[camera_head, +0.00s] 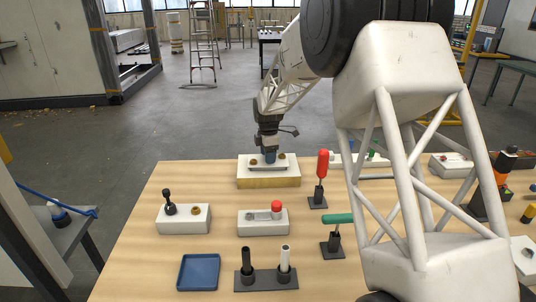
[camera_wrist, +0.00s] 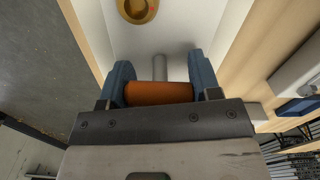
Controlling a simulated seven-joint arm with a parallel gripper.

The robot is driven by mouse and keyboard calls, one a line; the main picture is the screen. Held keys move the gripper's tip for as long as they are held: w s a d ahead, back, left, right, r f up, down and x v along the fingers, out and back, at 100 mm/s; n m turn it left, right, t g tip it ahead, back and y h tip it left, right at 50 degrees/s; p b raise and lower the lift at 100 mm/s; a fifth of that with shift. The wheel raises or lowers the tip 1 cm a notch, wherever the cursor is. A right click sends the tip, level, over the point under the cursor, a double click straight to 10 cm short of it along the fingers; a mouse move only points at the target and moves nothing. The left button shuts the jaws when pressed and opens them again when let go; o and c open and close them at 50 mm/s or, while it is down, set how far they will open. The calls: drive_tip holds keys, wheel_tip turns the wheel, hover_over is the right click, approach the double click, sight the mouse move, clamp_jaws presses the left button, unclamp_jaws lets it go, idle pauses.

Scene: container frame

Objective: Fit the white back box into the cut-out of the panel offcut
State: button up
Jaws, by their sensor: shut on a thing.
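My gripper (camera_wrist: 160,92) has blue fingertips closed on the two ends of an orange-brown cylinder (camera_wrist: 158,93), with a grey rod (camera_wrist: 159,67) beyond it. Below is a white surface with a brass-coloured round fitting (camera_wrist: 138,8). In the head view my gripper (camera_head: 270,158) points down at a white-topped block (camera_head: 247,164) with a wood-coloured lower part (camera_head: 268,183); brass fittings show on either side of the fingers. Whether this is the white back box with the panel offcut, I cannot tell. The fingers hide the block's middle, and any cut-out is not clear.
In front stand two white blocks (camera_head: 184,225) (camera_head: 262,228) with fittings, a blue tray (camera_head: 199,272) and a dark two-post stand (camera_head: 266,279). A red-handled tool (camera_head: 322,165) stands upright right of the gripper. A green-handled tool (camera_head: 338,218) is nearer. Bare wood lies left of the wood-based block.

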drive_tip(key=shift+f, duration=1.1)
idle(1.6)
drive_tip(key=o, duration=1.4)
drive_tip(key=shift+c, duration=0.2)
drive_tip(key=shift+r, duration=0.1)
drive_tip(key=shift+r, duration=3.85)
drive_tip(key=shift+r, duration=0.1)
drive_tip(key=shift+r, duration=2.9)
